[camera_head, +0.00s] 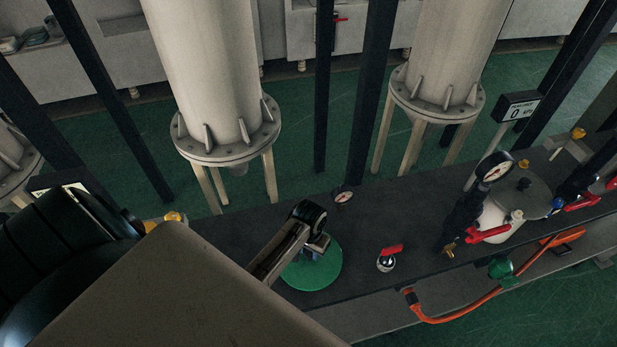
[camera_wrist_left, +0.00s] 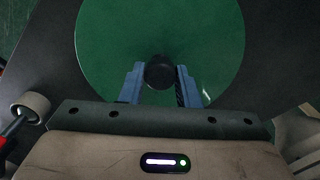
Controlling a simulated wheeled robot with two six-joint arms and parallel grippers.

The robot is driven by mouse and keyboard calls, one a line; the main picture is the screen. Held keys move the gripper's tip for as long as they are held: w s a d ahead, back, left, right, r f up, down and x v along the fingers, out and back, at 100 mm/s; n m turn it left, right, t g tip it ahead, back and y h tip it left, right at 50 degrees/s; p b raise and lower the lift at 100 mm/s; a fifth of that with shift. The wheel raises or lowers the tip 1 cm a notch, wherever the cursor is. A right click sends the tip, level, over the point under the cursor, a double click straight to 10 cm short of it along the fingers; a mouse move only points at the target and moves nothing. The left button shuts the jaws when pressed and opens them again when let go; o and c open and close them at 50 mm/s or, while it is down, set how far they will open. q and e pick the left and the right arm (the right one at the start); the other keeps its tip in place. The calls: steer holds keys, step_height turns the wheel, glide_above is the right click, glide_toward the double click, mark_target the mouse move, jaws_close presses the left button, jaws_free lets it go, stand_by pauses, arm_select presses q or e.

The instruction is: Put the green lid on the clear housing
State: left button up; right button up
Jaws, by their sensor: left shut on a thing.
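The green lid (camera_head: 312,270) is a flat round disc with a dark knob at its centre. It also fills much of the left wrist view (camera_wrist_left: 160,30), where the knob (camera_wrist_left: 159,73) sits between the blue fingers. My left gripper (camera_head: 318,246) is above the lid, shut on its knob. The lid appears over the dark bench; I cannot tell whether it touches anything below. I cannot make out the clear housing; anything under the lid is hidden. My right gripper is not in view.
On the dark bench (camera_head: 225,235), a small red-handled valve (camera_head: 388,260) stands right of the lid. A small gauge (camera_head: 343,194) is behind it. Tall pale columns (camera_head: 205,75) stand behind.

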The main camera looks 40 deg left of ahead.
arm_select(q)
steer(key=shift+r+p, duration=0.5)
steer(key=shift+r, duration=0.25)
steer(key=shift+r, duration=0.3)
steer(key=shift+r, duration=0.35)
